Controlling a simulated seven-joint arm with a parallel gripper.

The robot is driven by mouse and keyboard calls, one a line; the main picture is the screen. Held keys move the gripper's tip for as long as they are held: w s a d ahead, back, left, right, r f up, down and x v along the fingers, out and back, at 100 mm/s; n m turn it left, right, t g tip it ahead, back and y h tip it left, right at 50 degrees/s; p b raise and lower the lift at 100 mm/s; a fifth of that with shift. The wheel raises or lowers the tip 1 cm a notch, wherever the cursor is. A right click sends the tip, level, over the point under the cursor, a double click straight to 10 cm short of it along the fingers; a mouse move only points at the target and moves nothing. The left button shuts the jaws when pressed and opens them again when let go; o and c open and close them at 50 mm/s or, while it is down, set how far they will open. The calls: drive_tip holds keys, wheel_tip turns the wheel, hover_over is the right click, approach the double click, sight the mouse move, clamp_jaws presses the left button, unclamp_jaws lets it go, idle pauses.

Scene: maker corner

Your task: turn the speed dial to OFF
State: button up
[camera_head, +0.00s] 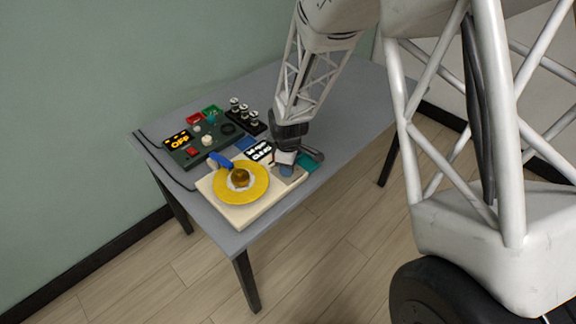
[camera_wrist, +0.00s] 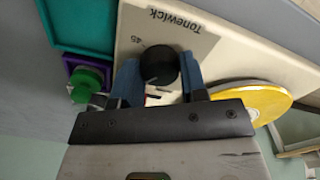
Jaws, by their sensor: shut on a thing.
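The speed dial (camera_wrist: 157,64) is a round black knob on a grey plate (camera_wrist: 185,38) marked "Tonewick" and "45", in the wrist view. My gripper (camera_wrist: 158,80) is shut on the dial, with one blue finger on each side of it. The dial sits on a cream record player (camera_head: 247,213) with a yellow platter (camera_head: 254,196), which also shows at the right of the wrist view (camera_wrist: 262,104). In the head view my gripper (camera_head: 287,166) is at the player's right corner and hides the dial. The dial's pointer setting cannot be read.
A dark control box (camera_head: 215,143) with an amber "OFF" display (camera_head: 180,140) stands behind the player. A teal tray (camera_wrist: 78,22) and a green knob on a purple base (camera_wrist: 88,83) are close beside my gripper.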

drive_tip(key=n, duration=0.3)
drive_tip(key=shift+n, duration=0.4)
drive_tip(key=shift+r+n, duration=0.1)
drive_tip(key=shift+n, duration=1.8)
drive_tip(key=o, duration=0.9)
drive_tip(key=shift+r, duration=3.85)
